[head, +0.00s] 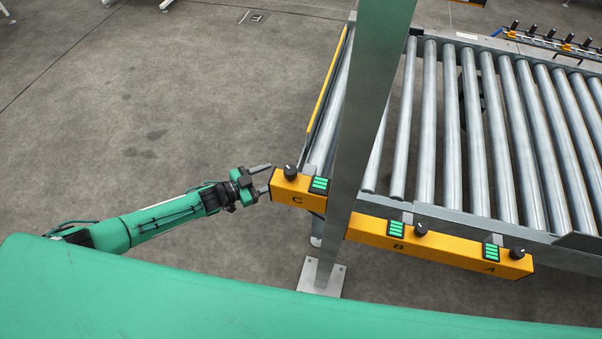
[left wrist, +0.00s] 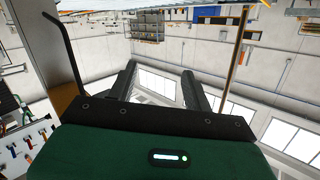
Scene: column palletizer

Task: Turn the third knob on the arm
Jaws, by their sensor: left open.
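A yellow arm carries black knobs and green-lit panels along the front of the conveyor. One section, marked C (head: 297,193), has a black knob (head: 290,171) at its left end. The section marked B (head: 380,238) has a knob (head: 420,229), and near the mark A (head: 491,270) is another knob (head: 517,253). My left gripper (head: 266,180) is open, just left of the C knob, with its fingers pointing right. Whether a finger touches the yellow end is unclear. In the left wrist view the two dark fingers (left wrist: 158,84) are apart with nothing between them. My right gripper is not in view.
A grey-green post (head: 350,150) stands between C and B on a floor plate (head: 321,279). The roller conveyor (head: 480,140) fills the right side, with a yellow rail (head: 328,80) on its left edge.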

